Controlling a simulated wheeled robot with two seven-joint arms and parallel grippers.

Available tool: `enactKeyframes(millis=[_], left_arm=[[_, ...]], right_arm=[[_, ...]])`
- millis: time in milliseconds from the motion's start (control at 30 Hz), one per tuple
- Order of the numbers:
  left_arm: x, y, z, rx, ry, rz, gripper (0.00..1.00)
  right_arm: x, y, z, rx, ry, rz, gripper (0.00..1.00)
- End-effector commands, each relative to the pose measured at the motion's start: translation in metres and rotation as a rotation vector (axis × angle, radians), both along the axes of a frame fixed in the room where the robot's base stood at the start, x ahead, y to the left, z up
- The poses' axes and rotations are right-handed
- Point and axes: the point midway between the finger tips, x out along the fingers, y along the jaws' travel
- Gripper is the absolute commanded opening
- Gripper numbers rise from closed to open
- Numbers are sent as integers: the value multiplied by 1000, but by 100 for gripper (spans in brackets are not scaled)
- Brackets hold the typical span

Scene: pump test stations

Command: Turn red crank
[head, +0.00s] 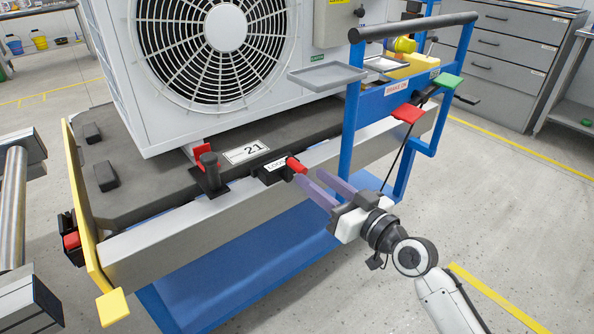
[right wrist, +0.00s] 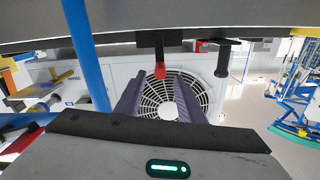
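The red crank (head: 296,165) is a short red grip at the end of a black block with a white label, on the front rail of the pump station. In the right wrist view the red grip (right wrist: 160,70) shows on a black stem, ahead of and between my fingers. My right gripper (head: 318,188) has two long purple fingers spread apart, with the tips just in front of and below the red grip. The right wrist view also shows the fingers (right wrist: 156,108) open with nothing between their tips. My left gripper is not in view.
A black upright knob (head: 210,165) with a red piece stands left of the crank. A large fan unit (head: 220,60) sits on the dark platform behind. A blue frame post (head: 352,110) rises close right of the crank. Floor at the right is clear.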

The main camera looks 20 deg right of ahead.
Motion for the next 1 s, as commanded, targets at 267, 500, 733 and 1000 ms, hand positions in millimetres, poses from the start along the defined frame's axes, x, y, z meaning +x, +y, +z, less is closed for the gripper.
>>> enactKeyframes(millis=[267,500,733,1000], left_arm=[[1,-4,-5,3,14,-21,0],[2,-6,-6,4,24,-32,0],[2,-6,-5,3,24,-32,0],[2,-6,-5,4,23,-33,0]], right_arm=[[48,18,-1,2,0,1,36],[66,24,-1,-1,2,0,36],[66,25,-1,-1,3,1,36],[66,25,-1,-1,3,1,0]])
